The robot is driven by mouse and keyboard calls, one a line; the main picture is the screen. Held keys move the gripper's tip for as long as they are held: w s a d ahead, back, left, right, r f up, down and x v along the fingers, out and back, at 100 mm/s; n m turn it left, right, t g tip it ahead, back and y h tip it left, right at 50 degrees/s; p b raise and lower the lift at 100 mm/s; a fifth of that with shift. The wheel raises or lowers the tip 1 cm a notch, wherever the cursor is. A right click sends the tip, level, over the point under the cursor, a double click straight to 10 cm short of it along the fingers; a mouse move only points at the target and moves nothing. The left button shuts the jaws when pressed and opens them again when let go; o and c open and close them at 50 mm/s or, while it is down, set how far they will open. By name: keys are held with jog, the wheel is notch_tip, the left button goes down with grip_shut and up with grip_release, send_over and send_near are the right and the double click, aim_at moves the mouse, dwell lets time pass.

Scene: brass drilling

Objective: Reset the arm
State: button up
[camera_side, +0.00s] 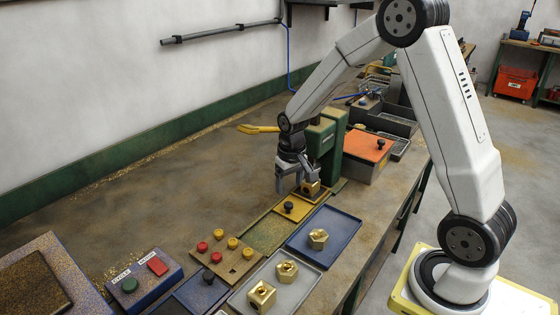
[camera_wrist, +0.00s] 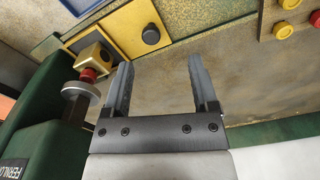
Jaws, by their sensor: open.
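My gripper (camera_side: 288,190) is open and empty, pointing down beside the green drill press (camera_side: 328,150). Its two grey fingers are spread apart in the wrist view (camera_wrist: 159,68), with bare worktop between them. A brass block (camera_side: 312,188) sits on the yellow fixture (camera_side: 290,208) at the press, just right of my gripper in the side view. In the wrist view the brass block (camera_wrist: 97,54) has a red part against it, next to the round metal end of the press. My fingers are apart from the block. A black knob (camera_wrist: 150,35) stands on the yellow plate.
A blue tray (camera_side: 340,232) holds a brass piece; a grey tray (camera_side: 288,305) holds two more. A wooden board (camera_side: 226,262) carries red and yellow knobs. A button box (camera_side: 143,284) is at front left. An orange-topped box (camera_side: 368,150) stands behind the press.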

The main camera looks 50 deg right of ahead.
jog(key=s+a+r+n+t, duration=0.2)
jog(key=s+a+r+n, duration=0.1)
jog(key=s+a, duration=0.7)
jog(key=s, duration=0.3)
jog(key=shift+n, duration=0.3)
